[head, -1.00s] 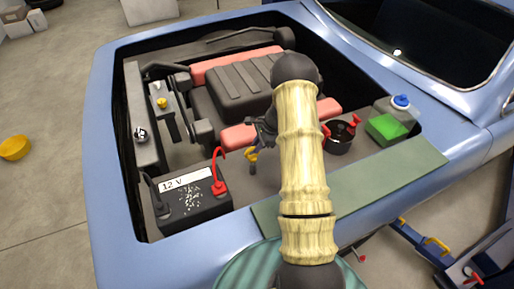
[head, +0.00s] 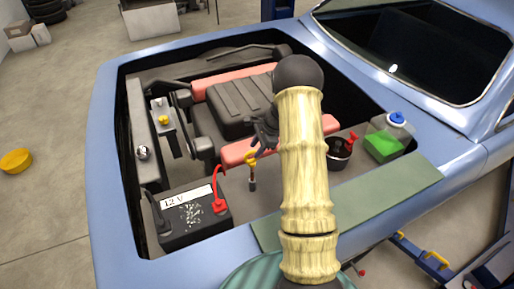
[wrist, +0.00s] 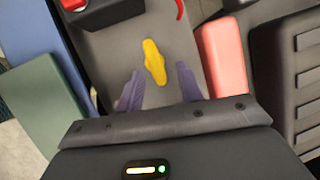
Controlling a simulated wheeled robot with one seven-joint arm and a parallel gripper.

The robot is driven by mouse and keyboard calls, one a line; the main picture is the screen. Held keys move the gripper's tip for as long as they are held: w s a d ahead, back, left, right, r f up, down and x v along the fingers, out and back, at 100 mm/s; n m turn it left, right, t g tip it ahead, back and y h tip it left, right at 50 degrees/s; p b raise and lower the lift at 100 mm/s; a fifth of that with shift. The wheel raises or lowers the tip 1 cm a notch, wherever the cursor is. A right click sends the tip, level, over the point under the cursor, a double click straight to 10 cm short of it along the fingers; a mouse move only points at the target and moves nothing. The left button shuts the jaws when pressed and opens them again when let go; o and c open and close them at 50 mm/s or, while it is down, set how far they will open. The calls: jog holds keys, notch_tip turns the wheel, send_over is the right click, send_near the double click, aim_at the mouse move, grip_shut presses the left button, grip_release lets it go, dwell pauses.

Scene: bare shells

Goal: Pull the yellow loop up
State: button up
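The yellow loop (head: 251,158) stands on top of a short dark stem in the engine bay, between the battery and the red-topped block. In the wrist view the yellow loop (wrist: 154,62) is seen from above, ahead of the fingertips and roughly centred between them. In the head view my gripper (head: 266,132) is just above and right of the loop, partly hidden by my pale arm.
A black 12 V battery (head: 192,217) with a red cable clamp (head: 218,204) stands left of the loop. A red and black engine block (head: 238,108) is behind. A dark pot (head: 338,153) and a green fluid tank (head: 385,145) are at right. A green strip (head: 400,195) covers the front edge.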

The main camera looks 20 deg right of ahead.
jog(key=b+v, duration=0.4)
jog(key=v, duration=1.3)
jog(key=shift+r, duration=0.15)
jog(key=shift+s, duration=0.1)
jog(key=s+a+f+n+h, duration=0.2)
jog(key=s+a+n, duration=0.7)
jog(key=s+a, duration=0.1)
jog(key=s+a+f+n+h, duration=0.2)
jog(key=s+a+n, duration=0.8)
jog(key=s, duration=0.1)
jog(key=shift+s+a, duration=0.2)
jog(key=shift+a, duration=0.1)
jog(key=shift+d, duration=0.1)
